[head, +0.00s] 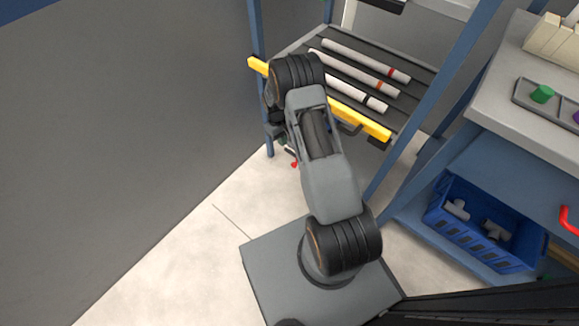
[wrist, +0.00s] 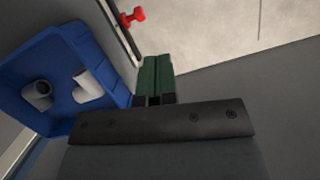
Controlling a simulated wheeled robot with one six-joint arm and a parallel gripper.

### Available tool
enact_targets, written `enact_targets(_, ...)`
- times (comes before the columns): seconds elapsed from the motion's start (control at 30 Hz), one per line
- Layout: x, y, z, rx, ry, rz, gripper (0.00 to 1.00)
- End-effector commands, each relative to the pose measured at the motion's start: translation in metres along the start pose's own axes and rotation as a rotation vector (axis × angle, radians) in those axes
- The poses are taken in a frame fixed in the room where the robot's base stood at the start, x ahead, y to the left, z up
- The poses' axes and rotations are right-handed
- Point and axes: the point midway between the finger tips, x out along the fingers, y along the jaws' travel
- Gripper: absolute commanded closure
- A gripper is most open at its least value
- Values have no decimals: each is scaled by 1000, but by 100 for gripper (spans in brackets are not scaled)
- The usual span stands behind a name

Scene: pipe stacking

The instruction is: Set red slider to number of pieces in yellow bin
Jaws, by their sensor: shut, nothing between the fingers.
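A red knob (wrist: 134,17), likely the red slider, sits on a narrow dark rail at the top of the wrist view. A small red part (head: 294,163) shows just below my gripper in the head view; it may be the same knob. My gripper (wrist: 156,62) has green fingers, closed together and empty, pointing up the picture below and right of the knob, apart from it in the image. In the head view my arm mostly hides the gripper. No yellow bin is clearly visible in either view.
A blue bin (wrist: 25,68) in the wrist view holds two visible white pipe pieces. The rack (head: 257,65) has a yellow front bar (head: 360,122) and pipes on its shelf. Another blue bin (head: 470,242) stands under the workbench (head: 510,117). Pale floor lies open at left.

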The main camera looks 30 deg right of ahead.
Motion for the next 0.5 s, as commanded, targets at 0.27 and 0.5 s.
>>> enact_targets(0.27, 23, 23, -46, -154, 69, 52, 100)
enact_targets(0.5, 52, 27, -53, -176, 74, 59, 100)
